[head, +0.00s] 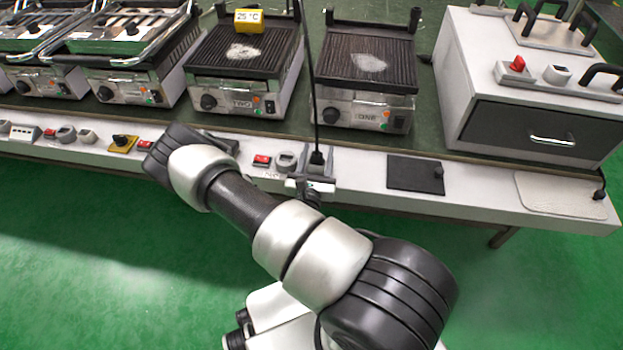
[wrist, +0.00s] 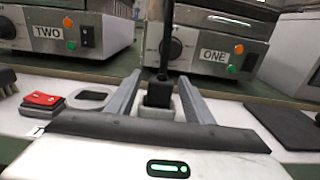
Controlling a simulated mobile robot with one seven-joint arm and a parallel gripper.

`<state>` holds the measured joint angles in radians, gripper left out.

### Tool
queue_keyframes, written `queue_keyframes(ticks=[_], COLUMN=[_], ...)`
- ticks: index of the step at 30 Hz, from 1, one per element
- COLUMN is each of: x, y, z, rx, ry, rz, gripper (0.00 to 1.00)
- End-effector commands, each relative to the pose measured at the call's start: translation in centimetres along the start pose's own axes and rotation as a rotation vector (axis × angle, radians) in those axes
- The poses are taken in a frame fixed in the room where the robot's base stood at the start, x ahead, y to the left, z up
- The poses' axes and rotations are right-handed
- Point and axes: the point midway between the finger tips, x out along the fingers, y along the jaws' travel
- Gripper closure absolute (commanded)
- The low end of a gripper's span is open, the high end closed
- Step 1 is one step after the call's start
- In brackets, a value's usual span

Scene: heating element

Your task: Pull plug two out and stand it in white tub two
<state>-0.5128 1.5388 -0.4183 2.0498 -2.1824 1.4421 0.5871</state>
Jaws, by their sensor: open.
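A black plug (head: 317,158) with a cord rising from its top sits upright in a pale socket block on the bench's front ledge, between grills TWO and ONE. In the wrist view the plug (wrist: 158,94) stands between the two grey fingers of my gripper (wrist: 160,78). My gripper is open, one finger on each side of the plug; I cannot tell if either touches it. In the head view my gripper (head: 314,180) is at the ledge in front of the socket. A pale, round-rimmed fitting (head: 285,160) is just left; I cannot confirm it is white tub two.
Grill TWO (head: 236,90) and grill ONE (head: 364,100) stand behind the ledge. A red switch (head: 262,160) is left of the round fitting. A black mat (head: 415,174) lies to the right. More switches and fittings line the ledge leftward. My arm hides part of the ledge.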

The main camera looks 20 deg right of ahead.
Motion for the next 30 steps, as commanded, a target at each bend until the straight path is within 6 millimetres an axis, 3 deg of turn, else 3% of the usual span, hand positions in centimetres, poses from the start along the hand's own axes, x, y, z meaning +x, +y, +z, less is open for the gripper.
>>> queue_keyframes(ticks=[9, 15, 21, 30], x=[-8.0, -12.1, -14.3, -14.8], y=[0.1, 0.1, 0.1, 0.0], z=[0.1, 0.1, 0.1, 0.1], rx=[-0.001, -0.001, 0.0, 0.001], ry=[0.004, 0.001, 0.0, -0.001], rz=[0.004, 0.004, 0.002, 0.001], gripper=[0.53, 0.53, 0.53, 0.53])
